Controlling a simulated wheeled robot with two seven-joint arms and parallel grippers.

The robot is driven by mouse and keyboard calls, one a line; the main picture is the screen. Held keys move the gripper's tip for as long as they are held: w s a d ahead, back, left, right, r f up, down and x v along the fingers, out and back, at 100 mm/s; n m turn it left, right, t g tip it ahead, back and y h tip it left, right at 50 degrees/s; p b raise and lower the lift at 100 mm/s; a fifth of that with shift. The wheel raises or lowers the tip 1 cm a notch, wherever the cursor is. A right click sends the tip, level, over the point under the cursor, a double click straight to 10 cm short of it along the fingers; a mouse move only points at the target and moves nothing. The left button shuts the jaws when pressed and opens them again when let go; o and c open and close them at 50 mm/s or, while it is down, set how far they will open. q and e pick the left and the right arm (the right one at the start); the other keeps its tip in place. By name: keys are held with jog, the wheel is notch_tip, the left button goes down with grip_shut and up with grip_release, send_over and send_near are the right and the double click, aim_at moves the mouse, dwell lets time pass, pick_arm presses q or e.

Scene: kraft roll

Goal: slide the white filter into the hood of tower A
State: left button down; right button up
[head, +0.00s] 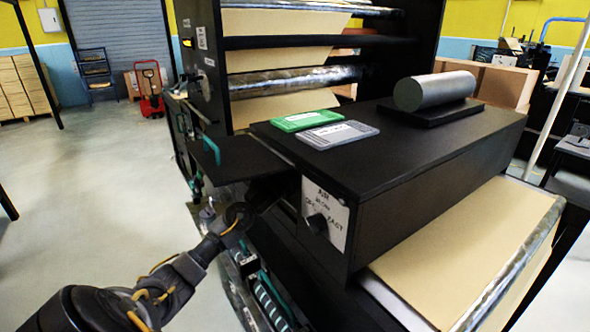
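No piece clearly recognisable as the white filter shows. A flat light-grey slab with a white label (340,135) lies on top of the long black housing, beside a green slab with a white label (305,120). A tall black tower (218,75) with paper webs and rollers stands behind; its small labels are unreadable, so I cannot tell whether it is tower A. My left gripper (262,196) reaches in at the housing's left end, under a flat black panel (225,157) with a teal handle. Its fingers are dark and mostly hidden. My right gripper is out of view.
The black housing (440,150) carries a grey cylinder (433,91) on a black base. A labelled plate with a knob (325,215) faces front. Brown paper (470,250) runs out below right. Open floor (90,190) lies left, with a red pallet jack (149,90) behind.

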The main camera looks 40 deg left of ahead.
pick_arm(q)
jog(key=c, duration=1.4)
grip_release()
jog(key=shift+s, duration=0.1)
jog(key=shift+s+f, duration=0.15)
jog(key=shift+s, duration=0.05)
jog(key=shift+s+d+b, duration=0.3)
jog(key=shift+s+b, duration=0.3)
jog(key=shift+s, duration=1.1)
jog(key=shift+s+d+b, duration=0.3)
jog(key=shift+s+b, duration=0.25)
jog(key=shift+s, duration=1.15)
jog(key=shift+s+d+b, duration=0.3)
jog(key=shift+s+b, duration=0.3)
jog(key=shift+s, duration=1.1)
